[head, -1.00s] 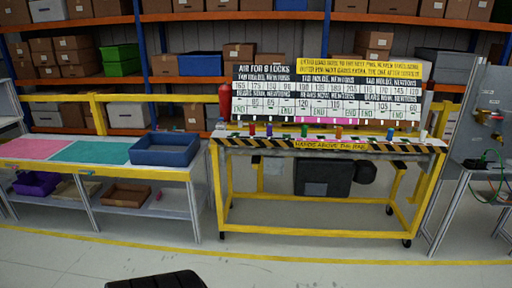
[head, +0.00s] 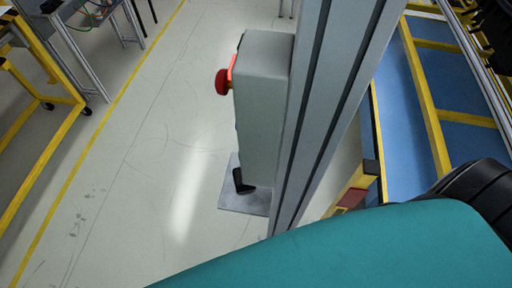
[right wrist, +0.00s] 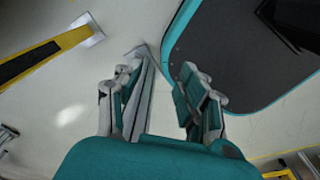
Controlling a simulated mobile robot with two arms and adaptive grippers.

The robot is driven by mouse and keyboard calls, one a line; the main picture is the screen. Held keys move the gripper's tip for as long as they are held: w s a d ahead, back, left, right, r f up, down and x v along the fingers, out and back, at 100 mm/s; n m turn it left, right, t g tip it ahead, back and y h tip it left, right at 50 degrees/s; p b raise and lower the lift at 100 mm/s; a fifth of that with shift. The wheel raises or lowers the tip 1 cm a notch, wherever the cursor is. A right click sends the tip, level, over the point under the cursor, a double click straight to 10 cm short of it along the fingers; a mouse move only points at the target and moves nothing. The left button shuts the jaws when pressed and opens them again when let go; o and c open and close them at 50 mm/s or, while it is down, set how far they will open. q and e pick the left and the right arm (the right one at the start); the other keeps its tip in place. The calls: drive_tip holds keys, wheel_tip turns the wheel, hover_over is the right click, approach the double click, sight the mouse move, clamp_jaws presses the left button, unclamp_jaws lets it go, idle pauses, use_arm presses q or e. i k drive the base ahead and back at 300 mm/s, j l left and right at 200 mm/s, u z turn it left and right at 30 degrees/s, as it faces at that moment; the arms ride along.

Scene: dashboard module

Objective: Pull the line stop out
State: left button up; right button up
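The line stop, a red mushroom-shaped button (head: 222,82), sticks out from the left side of a tall grey box (head: 262,105) in the head view. A bright red-orange strip shows beside it on the box edge. I cannot tell whether the button is in or out. My right gripper (right wrist: 161,76) shows in the right wrist view with its two fingers apart and nothing between them, above the floor. Neither the button nor the box can be made out in that view. Neither gripper can be made out in the head view.
The box is beside a grey metal post (head: 325,110). A floor plate (head: 232,200) lies below. A yellow cart frame (head: 50,150) stands left, blue panels with yellow rails (head: 435,90) right. The right wrist view shows a yellow-black beam (right wrist: 45,60). Floor left of the box is clear.

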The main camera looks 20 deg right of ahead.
sight(222, 85)
drive_tip(key=i+j, duration=0.15)
drive_tip(key=j, duration=0.15)
drive_tip(key=i+j, duration=0.1)
drive_tip(key=j, duration=0.2)
drive_tip(key=j+z, duration=0.1)
drive_tip(key=z, duration=0.3)
drive_tip(key=j+z, duration=0.15)
drive_tip(key=z, duration=0.25)
drive_tip(key=j+z, duration=0.15)
drive_tip(key=z, duration=0.3)
drive_tip(key=j+z, duration=0.2)
drive_tip(key=z, duration=0.2)
drive_tip(key=i, duration=0.05)
